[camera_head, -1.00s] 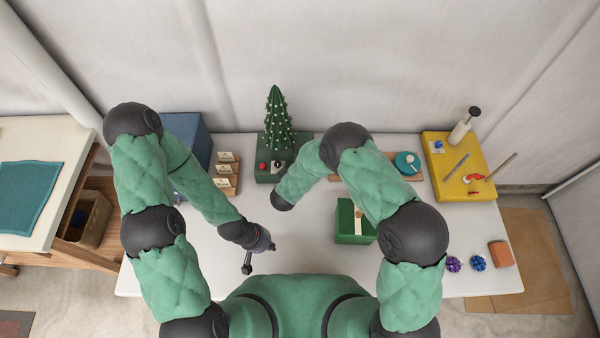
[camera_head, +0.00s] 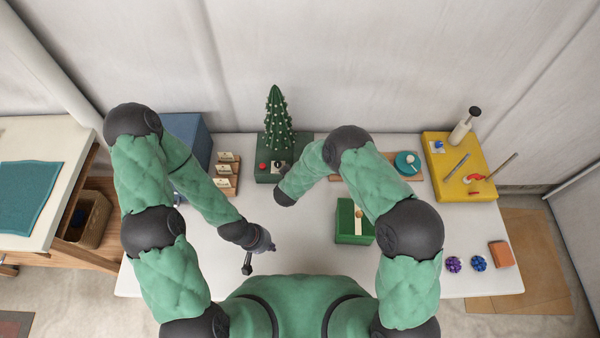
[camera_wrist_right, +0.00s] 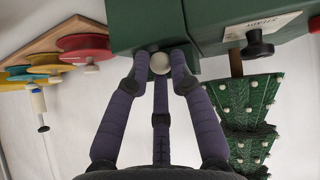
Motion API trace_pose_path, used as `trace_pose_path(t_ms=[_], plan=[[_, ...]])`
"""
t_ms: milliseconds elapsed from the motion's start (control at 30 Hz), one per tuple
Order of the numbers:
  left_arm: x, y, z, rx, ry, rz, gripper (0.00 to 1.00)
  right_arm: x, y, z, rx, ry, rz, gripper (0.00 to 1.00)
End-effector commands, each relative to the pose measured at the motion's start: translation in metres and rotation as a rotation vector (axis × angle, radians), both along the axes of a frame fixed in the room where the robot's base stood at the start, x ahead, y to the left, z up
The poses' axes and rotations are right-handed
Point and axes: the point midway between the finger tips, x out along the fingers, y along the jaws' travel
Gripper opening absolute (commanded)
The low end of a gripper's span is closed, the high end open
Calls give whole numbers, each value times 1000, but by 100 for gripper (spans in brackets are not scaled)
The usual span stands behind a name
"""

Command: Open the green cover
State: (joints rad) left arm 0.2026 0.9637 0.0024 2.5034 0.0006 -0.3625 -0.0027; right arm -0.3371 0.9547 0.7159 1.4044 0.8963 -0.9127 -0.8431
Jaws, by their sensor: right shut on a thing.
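In the right wrist view, a dark green box-like part (camera_wrist_right: 145,22) carries a round white knob (camera_wrist_right: 160,63). My right gripper (camera_wrist_right: 160,68) is shut on this knob, with its purple fingers around it. I cannot tell from this view how far the cover is open.
A cactus-like tree (camera_head: 278,125) stands on a green base (camera_head: 266,175) left of my right arm. A separate green box (camera_head: 355,238) stands nearer. The yellow tray (camera_head: 445,190) is right, the blue box (camera_head: 190,135) left. The front middle of the white table (camera_head: 305,235) is clear.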

Motion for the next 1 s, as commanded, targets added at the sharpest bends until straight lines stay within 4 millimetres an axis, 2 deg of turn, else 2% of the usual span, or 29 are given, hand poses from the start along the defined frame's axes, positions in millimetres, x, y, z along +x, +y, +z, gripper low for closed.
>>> trace_pose_path(t_ms=[267, 467, 1000], plan=[[0, 0, -2, 0, 0, 0, 0, -1, 1, 0, 39, 4, 4, 0], [0, 0, -9, 0, 0, 0, 0, -1, 0, 4, 146, 5, 5, 0], [0, 0, -58, 0, 0, 0, 0, -3, -5, 14, 516, 6, 5, 0]])
